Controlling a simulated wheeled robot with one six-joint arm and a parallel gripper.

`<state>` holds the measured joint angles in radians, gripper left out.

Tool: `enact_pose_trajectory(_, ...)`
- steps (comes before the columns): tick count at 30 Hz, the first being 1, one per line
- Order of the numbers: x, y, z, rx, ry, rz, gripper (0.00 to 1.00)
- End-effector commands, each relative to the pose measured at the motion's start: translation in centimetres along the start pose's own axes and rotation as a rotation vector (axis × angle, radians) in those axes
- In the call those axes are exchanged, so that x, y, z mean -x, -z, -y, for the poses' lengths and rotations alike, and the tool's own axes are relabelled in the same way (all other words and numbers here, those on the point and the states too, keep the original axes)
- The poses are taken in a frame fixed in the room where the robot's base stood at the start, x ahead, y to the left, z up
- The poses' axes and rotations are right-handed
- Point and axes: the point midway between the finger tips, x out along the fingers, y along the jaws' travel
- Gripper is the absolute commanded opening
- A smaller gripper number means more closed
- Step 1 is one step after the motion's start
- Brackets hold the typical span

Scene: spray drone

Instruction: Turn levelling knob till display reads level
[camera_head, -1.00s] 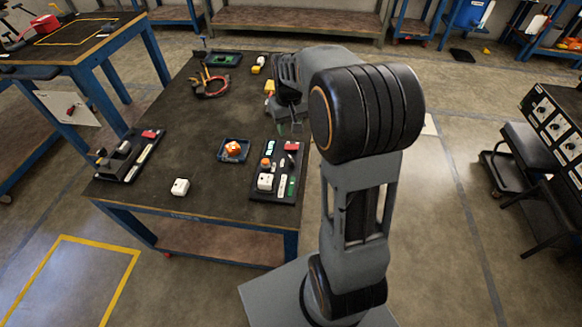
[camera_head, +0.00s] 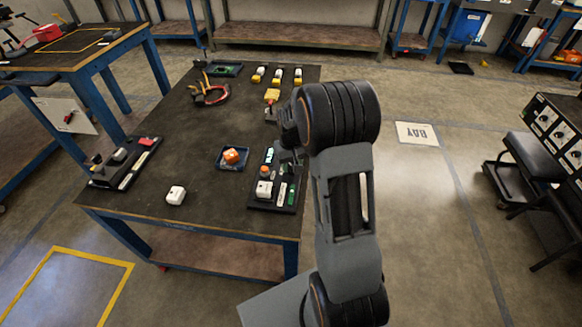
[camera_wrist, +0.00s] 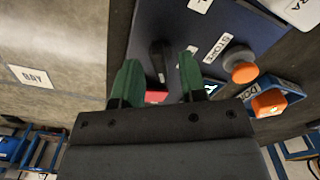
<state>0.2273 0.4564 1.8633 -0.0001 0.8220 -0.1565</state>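A dark control panel (camera_head: 257,203) lies at the table's near right corner; it also shows in the wrist view (camera_wrist: 180,25). It bears an orange-topped grey knob (camera_wrist: 240,68), a black upright handle (camera_wrist: 159,58) and a red part (camera_wrist: 156,97). I cannot tell which of these is the levelling knob. A small lit green patch (camera_head: 269,155) may be the display; its reading is too small to make out. My gripper (camera_wrist: 160,75) is open above the panel, its green fingertips on either side of the black handle. Contact cannot be told. My arm hides part of the panel in the head view.
A blue tray (camera_head: 221,165) with an orange piece stands left of the panel. A white block (camera_head: 175,195) lies at the front edge. Another dark panel (camera_head: 125,163) is at the table's left. Pliers (camera_head: 210,93) and yellow-white bottles (camera_head: 278,77) lie farther back. The middle is clear.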

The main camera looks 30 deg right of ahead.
Motion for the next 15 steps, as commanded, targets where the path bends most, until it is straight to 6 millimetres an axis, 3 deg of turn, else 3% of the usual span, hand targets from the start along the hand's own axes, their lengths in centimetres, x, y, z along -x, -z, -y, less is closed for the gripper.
enact_pose_trajectory(15, -1.01, -0.02, 0.01, 0.0, 0.0, 0.0, 0.35)
